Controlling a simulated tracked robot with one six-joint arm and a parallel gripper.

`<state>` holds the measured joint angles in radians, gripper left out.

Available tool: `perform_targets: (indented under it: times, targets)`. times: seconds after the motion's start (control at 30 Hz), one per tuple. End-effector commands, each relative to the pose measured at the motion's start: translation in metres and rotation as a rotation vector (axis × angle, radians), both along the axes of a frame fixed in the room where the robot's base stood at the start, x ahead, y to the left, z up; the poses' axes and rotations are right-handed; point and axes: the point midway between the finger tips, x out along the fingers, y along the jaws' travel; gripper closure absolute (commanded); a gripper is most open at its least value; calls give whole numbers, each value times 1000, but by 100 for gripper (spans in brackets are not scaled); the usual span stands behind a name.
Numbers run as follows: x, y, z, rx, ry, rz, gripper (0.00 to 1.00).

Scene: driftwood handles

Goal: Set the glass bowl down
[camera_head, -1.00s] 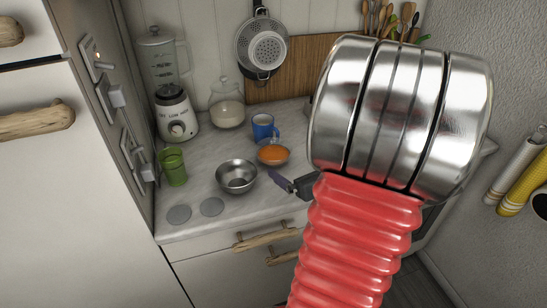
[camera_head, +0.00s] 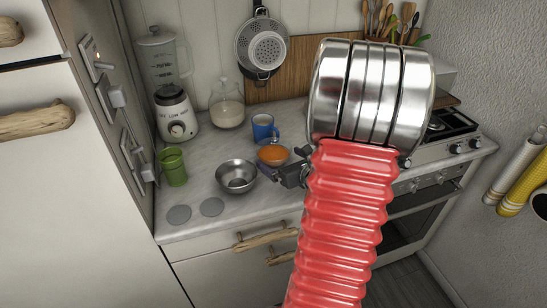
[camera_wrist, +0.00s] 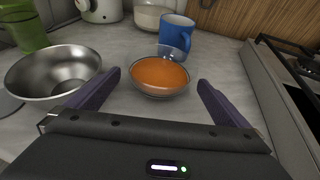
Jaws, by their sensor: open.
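The glass bowl (camera_head: 273,156), filled with something orange, stands on the counter in front of the blue mug. In the wrist view the glass bowl (camera_wrist: 159,78) sits upright just beyond and between my open fingertips. My gripper (camera_wrist: 155,82) is open, with one dark purple finger on each side and nothing held. In the head view my gripper (camera_head: 276,178) is partly hidden by my arm, just in front of the glass bowl.
A metal bowl (camera_head: 236,176) stands left of the glass bowl; a blue mug (camera_head: 264,128) is right behind it. A green cup (camera_head: 173,167), a blender (camera_head: 175,113) and a glass jar (camera_head: 227,104) are further left. The stove (camera_head: 440,135) is at the right. Two grey discs (camera_head: 212,207) lie at the front.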

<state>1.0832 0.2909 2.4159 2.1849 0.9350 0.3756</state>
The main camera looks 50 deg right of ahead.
Motion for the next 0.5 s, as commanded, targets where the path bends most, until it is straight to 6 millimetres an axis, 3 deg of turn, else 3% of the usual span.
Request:
perform_targets:
  times: [0.5]
  targets:
    - [10,-3,-4,0,0,2,0]
